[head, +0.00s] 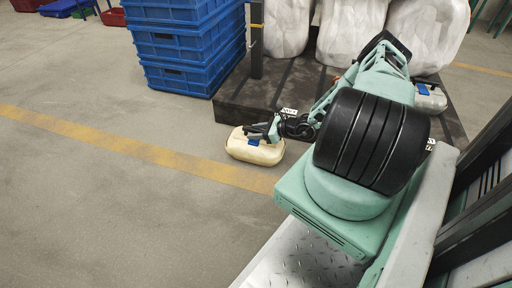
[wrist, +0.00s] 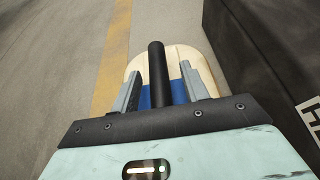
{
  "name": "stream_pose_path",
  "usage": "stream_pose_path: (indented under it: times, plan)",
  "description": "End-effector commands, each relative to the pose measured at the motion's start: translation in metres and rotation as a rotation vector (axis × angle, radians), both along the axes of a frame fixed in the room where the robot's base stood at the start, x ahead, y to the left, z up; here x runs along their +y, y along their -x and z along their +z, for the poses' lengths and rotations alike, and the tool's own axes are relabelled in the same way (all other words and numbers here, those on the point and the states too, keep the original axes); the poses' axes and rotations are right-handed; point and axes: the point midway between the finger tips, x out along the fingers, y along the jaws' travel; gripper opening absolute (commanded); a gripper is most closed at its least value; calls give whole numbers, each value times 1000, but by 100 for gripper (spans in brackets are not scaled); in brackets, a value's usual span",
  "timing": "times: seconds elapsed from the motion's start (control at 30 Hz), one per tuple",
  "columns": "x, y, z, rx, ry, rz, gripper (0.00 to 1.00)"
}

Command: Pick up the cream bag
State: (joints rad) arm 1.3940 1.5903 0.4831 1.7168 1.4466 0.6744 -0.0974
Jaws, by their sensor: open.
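The cream bag (head: 254,149) lies on the concrete floor, beside the front left corner of a dark platform. It has a blue patch on it. My gripper (head: 262,132) is at the bag's upper right side in the head view. In the wrist view the cream bag (wrist: 172,57) lies beyond and between the two grey fingers of my gripper (wrist: 158,88), with the blue patch between them. The fingers are apart. A dark rod in front hides part of the bag, and I cannot tell whether the fingers touch it.
The dark platform (head: 228,104) carries large white wrapped bundles (head: 350,30) and stands close to the bag's right. Stacked blue crates (head: 185,47) stand behind. A yellow floor line (head: 130,145) runs past the bag. The floor to the left is clear.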

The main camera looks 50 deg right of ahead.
Motion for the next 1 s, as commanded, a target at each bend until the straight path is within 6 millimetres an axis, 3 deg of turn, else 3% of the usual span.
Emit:
stream_pose_path:
  times: [0.07, 0.23, 1.0]
  plan:
    - [0, 0, 0, 0, 0, 0, 45]
    - [0, 0, 0, 0, 0, 0, 0]
    - [0, 1, 0, 0, -1, 0, 0]
